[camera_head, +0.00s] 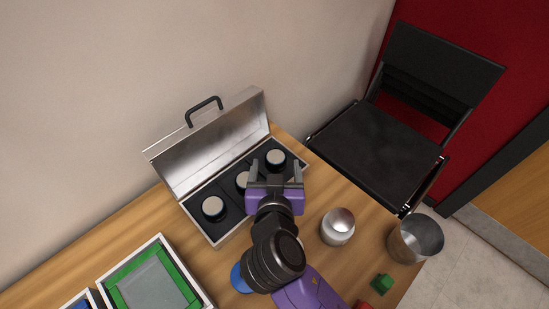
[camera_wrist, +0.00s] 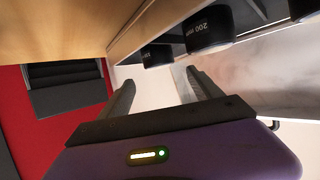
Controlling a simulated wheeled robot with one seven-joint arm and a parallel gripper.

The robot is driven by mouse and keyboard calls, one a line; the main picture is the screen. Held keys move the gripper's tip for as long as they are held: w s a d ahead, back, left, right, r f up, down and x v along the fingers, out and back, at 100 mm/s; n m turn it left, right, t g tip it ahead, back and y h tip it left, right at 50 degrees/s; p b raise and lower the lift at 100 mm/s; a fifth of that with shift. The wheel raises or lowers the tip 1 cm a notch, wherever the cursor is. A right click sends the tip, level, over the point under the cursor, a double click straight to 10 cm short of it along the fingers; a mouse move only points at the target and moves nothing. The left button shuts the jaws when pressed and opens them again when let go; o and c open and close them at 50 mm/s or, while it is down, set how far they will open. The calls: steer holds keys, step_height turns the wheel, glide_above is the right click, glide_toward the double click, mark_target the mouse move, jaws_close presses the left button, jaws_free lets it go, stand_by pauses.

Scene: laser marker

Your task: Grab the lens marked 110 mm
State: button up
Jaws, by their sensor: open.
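An open silver case (camera_head: 222,238) lies on the table with three dark, pale-topped lenses in its dark insert: a left lens (camera_head: 213,207), a middle lens (camera_head: 243,181) partly hidden by my gripper, and a right lens (camera_head: 276,158). My gripper (camera_head: 275,168) is open and empty, its fingers to either side of the right lens in the picture. In the wrist view, a lens marked 200 (camera_wrist: 208,30) is readable. Another lens (camera_wrist: 156,55) shows just beyond and between my fingertips (camera_wrist: 160,78), its marking unreadable. A third (camera_wrist: 302,8) is cut off. No 110 marking is legible.
The case's raised lid (camera_head: 215,145) stands behind the lenses, near the wall. A metal cup (camera_head: 338,228) stands right of my arm, with a metal bin (camera_head: 415,240) farther right. A white-rimmed tray (camera_head: 190,272) is at front left. A black chair (camera_head: 380,150) stands beyond the table.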

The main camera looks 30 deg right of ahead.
mark_target(276, 159)
steer(key=x, duration=0.2)
steer(key=f+p+x, duration=0.1)
steer(key=x, duration=0.2)
steer(key=shift+s+a, duration=0.1)
steer(key=c, duration=1.6)
steer(key=shift+r, duration=0.1)
